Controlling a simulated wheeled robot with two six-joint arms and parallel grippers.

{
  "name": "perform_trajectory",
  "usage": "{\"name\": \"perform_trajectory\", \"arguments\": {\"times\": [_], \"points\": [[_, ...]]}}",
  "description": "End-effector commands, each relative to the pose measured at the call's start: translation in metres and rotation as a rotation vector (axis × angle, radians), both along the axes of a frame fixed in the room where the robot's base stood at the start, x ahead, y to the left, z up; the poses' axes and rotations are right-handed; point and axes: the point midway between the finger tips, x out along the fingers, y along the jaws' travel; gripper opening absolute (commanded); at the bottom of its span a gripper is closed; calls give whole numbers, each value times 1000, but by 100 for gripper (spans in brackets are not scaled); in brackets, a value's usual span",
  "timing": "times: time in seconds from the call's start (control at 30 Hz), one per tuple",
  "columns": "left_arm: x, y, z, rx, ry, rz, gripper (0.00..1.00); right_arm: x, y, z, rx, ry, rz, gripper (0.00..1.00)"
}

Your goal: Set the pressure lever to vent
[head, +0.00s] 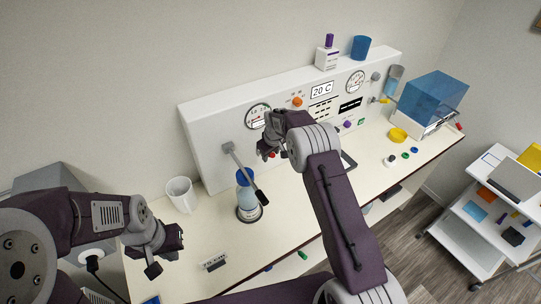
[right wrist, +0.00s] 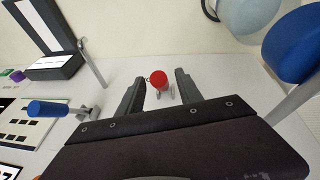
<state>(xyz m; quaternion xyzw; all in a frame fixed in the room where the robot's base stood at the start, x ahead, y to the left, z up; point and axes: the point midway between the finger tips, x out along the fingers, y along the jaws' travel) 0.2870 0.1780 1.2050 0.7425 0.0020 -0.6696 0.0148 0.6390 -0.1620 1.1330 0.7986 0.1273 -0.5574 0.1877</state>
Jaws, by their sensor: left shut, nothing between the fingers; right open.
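No vent label is readable. My right gripper (head: 266,150) is close to the panel face, to the right of the lever's base. In the right wrist view it is open (right wrist: 160,88), with a red knob (right wrist: 160,77) in the gap beyond its fingertips; I cannot tell whether they touch it. My left gripper (head: 163,254) is shut and empty over the counter's left part, apart from the lever.
The panel (head: 210,150) carries gauges and knobs. A blue clear box (head: 432,98) and a yellow ring (head: 398,135) are at the right.

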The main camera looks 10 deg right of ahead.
Motion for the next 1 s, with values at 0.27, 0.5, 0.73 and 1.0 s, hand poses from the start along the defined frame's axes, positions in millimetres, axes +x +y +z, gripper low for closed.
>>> {"name": "perform_trajectory", "arguments": {"times": [0.27, 0.5, 0.73, 1.0], "points": [[0, 0, -33, 0, 0, 0, 0, -20, 1, 51, 0, -4, 1, 42], [0, 0, -37, 0, 0, 0, 0, -28, 2, 75, 0, 0, 1, 42], [0, 0, -36, 0, 0, 0, 0, -28, 2, 75, 0, 0, 1, 42], [0, 0, -55, 0, 0, 0, 0, -24, 0, 73, 1, -30, -3, 42]]}}
